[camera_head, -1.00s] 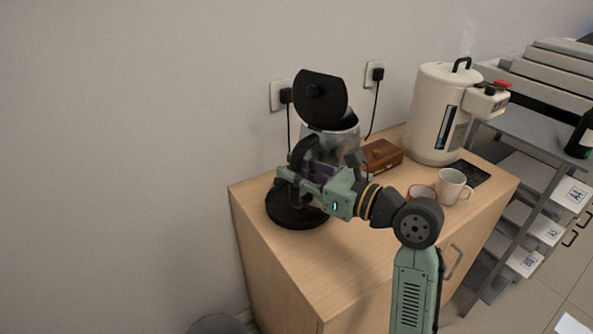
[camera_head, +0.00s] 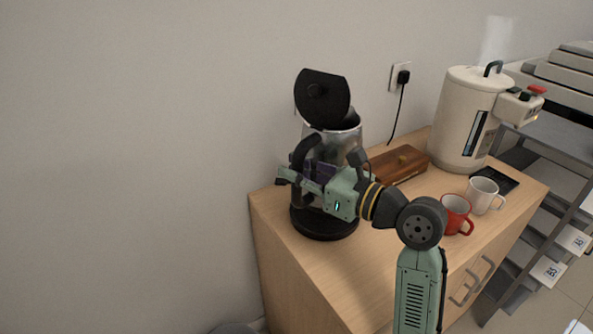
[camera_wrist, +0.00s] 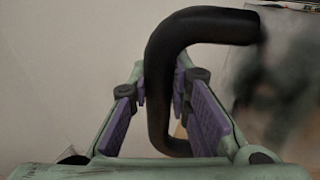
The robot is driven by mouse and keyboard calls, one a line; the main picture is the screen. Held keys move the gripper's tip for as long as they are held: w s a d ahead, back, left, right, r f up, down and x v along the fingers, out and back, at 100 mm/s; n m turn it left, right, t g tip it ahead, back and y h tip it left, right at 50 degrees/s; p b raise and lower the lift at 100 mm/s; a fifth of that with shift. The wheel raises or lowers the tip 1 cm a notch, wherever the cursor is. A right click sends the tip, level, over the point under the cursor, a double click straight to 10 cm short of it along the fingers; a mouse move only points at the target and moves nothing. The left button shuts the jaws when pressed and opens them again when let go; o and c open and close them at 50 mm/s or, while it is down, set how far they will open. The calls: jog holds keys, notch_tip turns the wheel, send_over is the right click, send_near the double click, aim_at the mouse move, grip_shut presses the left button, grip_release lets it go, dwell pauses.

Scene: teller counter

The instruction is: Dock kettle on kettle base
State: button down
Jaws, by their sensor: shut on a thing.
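My gripper (camera_head: 307,172) is shut on the handle from the front, and the kettle is upright. In the wrist view the black handle (camera_wrist: 160,95) runs between the purple finger pads, and the body (camera_wrist: 275,85) is a blur at the right. The round black kettle base (camera_head: 324,227) lies on the wooden counter below the kettle. My gripper hides the kettle's lower part, so I cannot tell whether it touches the base.
A wooden box (camera_head: 398,166) lies right of the kettle. A red mug (camera_head: 455,213), a white mug (camera_head: 484,195) and a large cream water boiler (camera_head: 466,118) stand farther right. The wall is close behind. The counter's front left is clear.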

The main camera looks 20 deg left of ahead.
aim_at(302, 199)
jog(key=shift+f+b, duration=2.4)
jog(key=shift+b, duration=0.4)
jog(key=shift+a+r+p, duration=0.1)
jog(key=shift+p, duration=1.15)
jog(key=shift+f, duration=0.7)
jog(key=c, duration=1.8)
grip_release()
jog(key=shift+f, duration=0.2)
jog(key=shift+p+v, duration=1.6)
jog(key=shift+v, duration=3.95)
